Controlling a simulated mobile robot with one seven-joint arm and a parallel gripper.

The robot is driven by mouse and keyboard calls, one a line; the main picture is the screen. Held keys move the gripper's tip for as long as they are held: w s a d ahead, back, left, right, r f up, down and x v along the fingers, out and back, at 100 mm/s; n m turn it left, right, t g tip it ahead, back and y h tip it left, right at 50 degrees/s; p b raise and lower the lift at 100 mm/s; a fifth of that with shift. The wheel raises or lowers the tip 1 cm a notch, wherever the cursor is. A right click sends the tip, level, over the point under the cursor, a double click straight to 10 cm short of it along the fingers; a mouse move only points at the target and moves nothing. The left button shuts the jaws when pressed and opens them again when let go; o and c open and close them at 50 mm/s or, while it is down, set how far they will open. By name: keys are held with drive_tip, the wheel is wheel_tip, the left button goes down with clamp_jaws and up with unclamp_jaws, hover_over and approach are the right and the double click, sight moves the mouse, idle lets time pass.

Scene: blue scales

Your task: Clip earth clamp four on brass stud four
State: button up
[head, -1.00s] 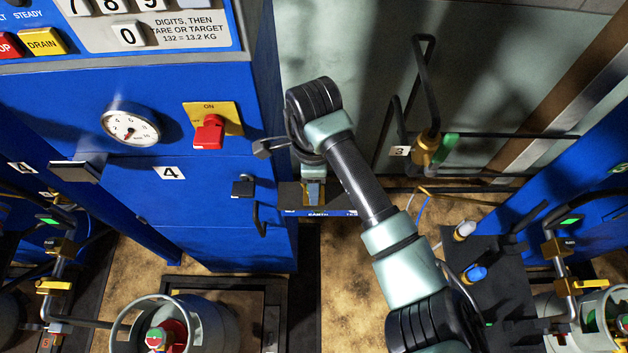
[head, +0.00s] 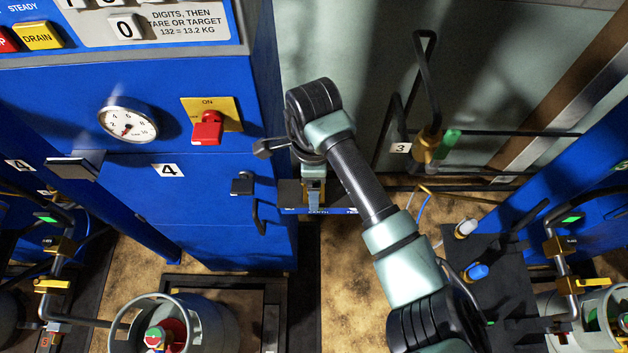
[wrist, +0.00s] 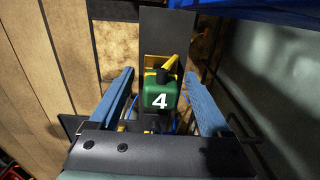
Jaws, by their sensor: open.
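A green block marked 4 (wrist: 159,97), which looks like earth clamp four, sits between the two blue fingers of my gripper (wrist: 159,78) in the wrist view. The fingers are spread, with a gap visible on each side of it. A yellow and black part (wrist: 167,68) shows just beyond the green block. In the head view my gripper (head: 313,194) points down over a dark shelf with a blue "EARTH" front edge (head: 318,211), beside the blue cabinet. My arm hides the clamp there. I cannot make out brass stud four in either view.
The blue cabinet marked 4 (head: 215,235) stands left of my gripper, with a black handle (head: 259,217) close by. A red switch (head: 207,128) is above. A pale wall with a bent black pipe (head: 427,80) is behind. A gas cylinder (head: 190,325) stands below left.

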wheel_tip(320, 180, up, 13)
drive_tip(key=b, duration=0.2)
idle(0.3)
drive_tip(key=shift+f, duration=0.1)
idle(0.6)
